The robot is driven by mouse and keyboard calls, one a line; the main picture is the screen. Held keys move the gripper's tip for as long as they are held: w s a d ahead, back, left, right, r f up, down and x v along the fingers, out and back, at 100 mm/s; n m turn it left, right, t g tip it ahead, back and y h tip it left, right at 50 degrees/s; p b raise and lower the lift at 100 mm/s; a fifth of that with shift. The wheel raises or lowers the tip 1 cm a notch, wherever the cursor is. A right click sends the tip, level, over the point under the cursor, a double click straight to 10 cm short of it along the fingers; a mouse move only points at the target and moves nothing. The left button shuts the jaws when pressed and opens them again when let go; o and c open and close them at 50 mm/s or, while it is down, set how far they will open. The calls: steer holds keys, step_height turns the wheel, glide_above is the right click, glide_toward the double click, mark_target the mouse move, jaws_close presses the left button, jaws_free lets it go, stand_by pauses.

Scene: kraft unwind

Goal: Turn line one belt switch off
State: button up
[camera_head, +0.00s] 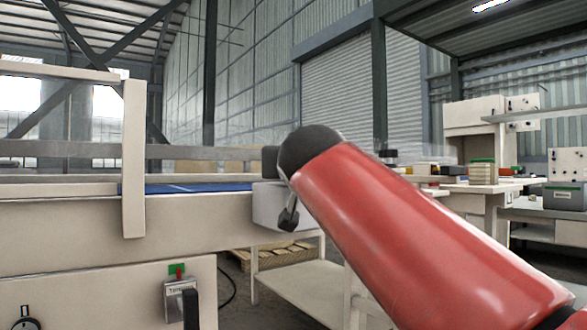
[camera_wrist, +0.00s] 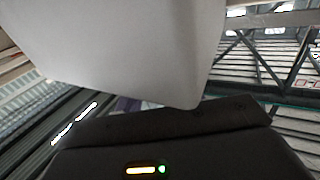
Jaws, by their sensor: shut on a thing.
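A light grey box (camera_head: 266,205) sits at the right end of the conveyor (camera_head: 60,235). A short grey lever with a black knob (camera_head: 288,218) hangs beside it, and I cannot tell whether this is the belt switch. Another switch box (camera_head: 180,302) with a green and red label and a black handle is on the lower panel. The wrist view shows my dark gripper (camera_wrist: 165,125) close to a large pale surface (camera_wrist: 125,45). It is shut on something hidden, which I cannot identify.
A blue belt (camera_head: 190,187) runs on the conveyor behind a beige post (camera_head: 134,160). Workbenches with stacked goods (camera_head: 482,172) are at the right.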

steer(key=shift+a+f+m+h+b, duration=0.1)
steer(key=shift+m+h+b, duration=0.2)
steer(key=shift+m+h, duration=0.75)
steer(key=shift+a+f+m+h+b, duration=0.1)
steer(key=shift+m+h+b, duration=0.35)
steer(key=shift+h, duration=1)
steer(key=shift+d+m+h, duration=0.15)
steer(key=shift+m+h, duration=0.15)
steer(key=o, duration=0.9)
steer(key=shift+r, duration=0.1)
steer(key=shift+o, duration=0.2)
steer(key=v, duration=0.7)
steer(key=shift+s+b, duration=0.3)
steer(key=shift+s, duration=0.1)
steer(key=shift+s+r, duration=0.1)
